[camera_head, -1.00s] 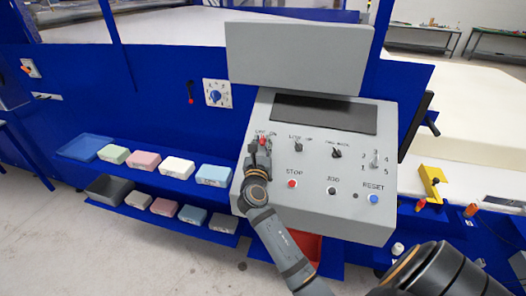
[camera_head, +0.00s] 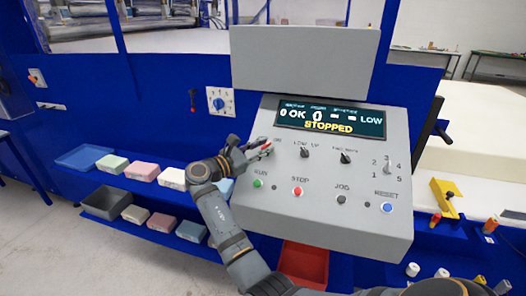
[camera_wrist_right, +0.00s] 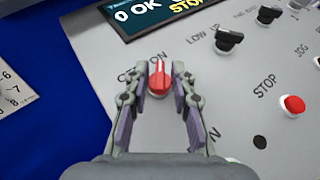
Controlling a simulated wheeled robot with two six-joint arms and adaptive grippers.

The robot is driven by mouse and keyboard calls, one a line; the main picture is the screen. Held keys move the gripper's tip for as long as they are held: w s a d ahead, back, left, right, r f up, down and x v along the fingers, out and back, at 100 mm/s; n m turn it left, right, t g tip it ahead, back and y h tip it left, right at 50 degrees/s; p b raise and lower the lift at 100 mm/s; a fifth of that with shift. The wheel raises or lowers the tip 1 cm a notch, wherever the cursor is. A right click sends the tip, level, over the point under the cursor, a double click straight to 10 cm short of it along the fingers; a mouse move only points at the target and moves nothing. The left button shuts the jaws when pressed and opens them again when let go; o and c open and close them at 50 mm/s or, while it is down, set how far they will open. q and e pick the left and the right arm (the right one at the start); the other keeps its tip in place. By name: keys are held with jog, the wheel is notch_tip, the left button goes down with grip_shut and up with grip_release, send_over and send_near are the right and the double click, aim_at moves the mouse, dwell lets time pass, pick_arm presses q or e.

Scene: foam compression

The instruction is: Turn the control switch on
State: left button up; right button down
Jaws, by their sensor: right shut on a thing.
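The control switch is a small red knob (camera_wrist_right: 159,79) on the sloped grey console, with ON lettered near it in the right wrist view. It also shows in the head view as a red knob (camera_head: 267,146) at the console's upper left, partly covered by the fingers. My right gripper (camera_head: 260,149) reaches it from the left. In the right wrist view its two fingers (camera_wrist_right: 160,72) are shut on the knob from both sides. The console screen (camera_head: 330,118) is lit and reads OK, LOW and STOPPED. My left gripper is not in view.
Beside the switch are black selector knobs (camera_head: 304,152). Below are a green button (camera_head: 257,183), a red STOP button (camera_head: 297,191) and a blue RESET button (camera_head: 387,207). Foam blocks (camera_head: 144,171) and trays lie on blue shelves to the left.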

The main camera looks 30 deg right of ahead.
aim_at(262, 148)
jog(key=shift+w+m+g, duration=0.1)
jog(key=shift+m+g, duration=0.5)
jog(key=shift+g, duration=0.1)
jog(key=c, duration=1.4)
grip_release()
jog(key=shift+c, duration=0.2)
notch_tip(262, 148, up, 10)
